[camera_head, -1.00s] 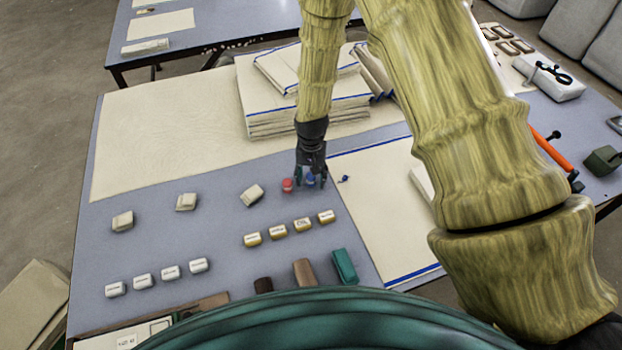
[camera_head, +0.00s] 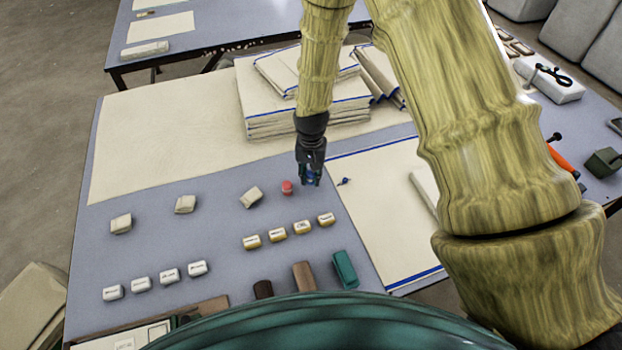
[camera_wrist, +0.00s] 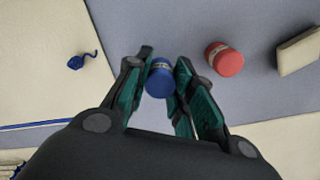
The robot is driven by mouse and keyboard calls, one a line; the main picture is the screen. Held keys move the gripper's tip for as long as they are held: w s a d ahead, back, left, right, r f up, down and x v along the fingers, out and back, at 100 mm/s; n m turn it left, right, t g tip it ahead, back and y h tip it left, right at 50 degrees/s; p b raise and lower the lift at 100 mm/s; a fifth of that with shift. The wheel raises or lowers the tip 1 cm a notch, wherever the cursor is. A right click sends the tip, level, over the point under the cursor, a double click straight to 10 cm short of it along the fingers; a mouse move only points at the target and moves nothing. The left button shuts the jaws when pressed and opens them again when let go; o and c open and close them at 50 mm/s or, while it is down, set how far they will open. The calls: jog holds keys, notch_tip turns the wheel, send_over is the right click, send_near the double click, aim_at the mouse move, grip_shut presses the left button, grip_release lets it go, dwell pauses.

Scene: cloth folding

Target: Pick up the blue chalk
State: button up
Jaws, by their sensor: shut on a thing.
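The blue chalk (camera_wrist: 160,78) is a short blue cylinder with a pale band, seen between the fingers in the wrist view. My gripper (camera_wrist: 160,85) is shut on it, with one green-padded finger on each side. In the head view my gripper (camera_head: 309,178) is low over the grey-blue table, and the blue chalk (camera_head: 309,173) shows only partly between the fingers. I cannot tell whether the chalk touches the table. A red chalk (camera_head: 287,187) stands just left of the gripper; it also shows in the wrist view (camera_wrist: 225,59).
A small blue tangled item (camera_head: 344,181) lies right of the gripper by the cream cloth (camera_head: 380,200). Pale blocks (camera_head: 251,196) lie to the left and labelled yellow-based pieces (camera_head: 277,234) in front. Folded cloths (camera_head: 290,120) are stacked behind. The table (camera_head: 150,240) is clear between the rows.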

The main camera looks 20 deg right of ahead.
jog(key=s+a+r+b, duration=0.1)
jog(key=s, duration=0.4)
jog(key=s+a+r+b, duration=0.1)
jog(key=s+a, duration=0.1)
jog(key=s, duration=0.3)
jog(key=s+a+r+b, duration=0.1)
jog(key=s, duration=0.4)
jog(key=shift+s+a+b, duration=0.2)
jog(key=shift+s+b, duration=0.05)
jog(key=shift+b, duration=0.15)
jog(key=shift+o, duration=1.4)
jog(key=shift+c, duration=0.9)
jog(key=shift+f, duration=0.1)
